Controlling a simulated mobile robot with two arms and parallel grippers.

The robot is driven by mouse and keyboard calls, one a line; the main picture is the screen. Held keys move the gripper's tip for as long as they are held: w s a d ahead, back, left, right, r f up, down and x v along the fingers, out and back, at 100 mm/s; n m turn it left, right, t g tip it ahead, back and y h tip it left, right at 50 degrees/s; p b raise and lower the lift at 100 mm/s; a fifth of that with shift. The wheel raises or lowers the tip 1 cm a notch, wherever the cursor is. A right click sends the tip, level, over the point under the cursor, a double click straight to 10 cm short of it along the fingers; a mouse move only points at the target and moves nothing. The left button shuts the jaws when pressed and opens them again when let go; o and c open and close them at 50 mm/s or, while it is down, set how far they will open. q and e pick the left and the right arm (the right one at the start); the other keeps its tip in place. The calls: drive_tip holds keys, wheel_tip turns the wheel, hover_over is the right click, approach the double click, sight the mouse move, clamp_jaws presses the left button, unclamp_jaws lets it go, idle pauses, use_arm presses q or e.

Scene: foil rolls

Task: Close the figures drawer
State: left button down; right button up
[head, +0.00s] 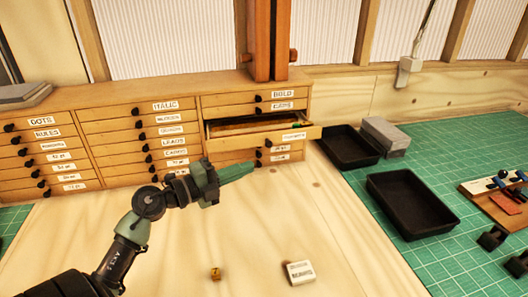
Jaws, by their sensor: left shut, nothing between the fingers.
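A wooden cabinet of labelled drawers (140,135) stands along the back wall. One drawer in its right column, the open drawer (262,142), is pulled out toward me. Its label at the front right is too small to read surely. Contents show inside it, including something dark and a greenish bit near its right end. My left gripper (248,168) is shut and empty, just in front of and below the open drawer's front, near its left half. I cannot tell whether it touches the drawer. My right gripper is not in view.
Two black trays (411,232) and a grey block (385,134) lie on the green mat (465,150) at the right. A wooden post rises behind the cabinet.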

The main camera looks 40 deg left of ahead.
use_arm(q)
drive_tip(key=w+p, duration=0.2)
drive_tip(key=w, duration=0.7)
drive_tip(key=shift+w+a+p, duration=0.2)
drive_tip(key=shift+w+p, duration=0.1)
drive_tip(key=shift+p, duration=0.05)
